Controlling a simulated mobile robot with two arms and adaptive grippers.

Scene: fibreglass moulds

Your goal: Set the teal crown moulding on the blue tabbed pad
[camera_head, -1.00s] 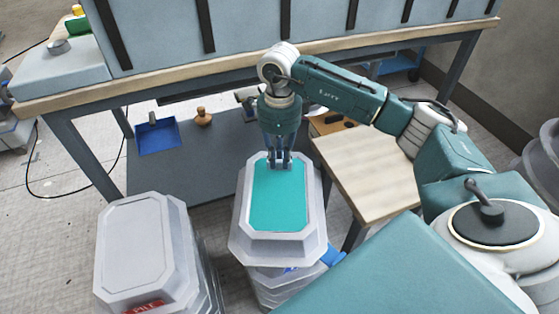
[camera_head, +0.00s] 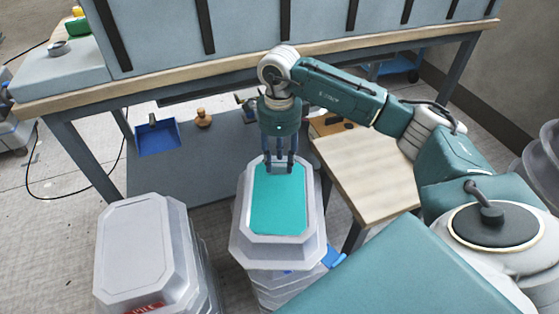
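The teal crown moulding (camera_head: 278,205), a grey flanged shape with a teal top panel, sits level at the top of a stack in the middle. The blue tabbed pad (camera_head: 334,257) shows only as blue bits under its right front side; the rest is hidden. I cannot tell whether the moulding touches the pad. My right gripper (camera_head: 280,168) points down at the far edge of the teal panel, its fingers a little apart. I cannot tell whether they grip the rim. My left gripper is not in view.
A second grey moulding stack (camera_head: 145,250) with a red label stands at the left. A wooden-topped stand (camera_head: 365,175) is at the right. Behind are a workbench (camera_head: 75,95) and, on its lower shelf, a blue dustpan (camera_head: 157,138) and a wooden knob (camera_head: 203,118).

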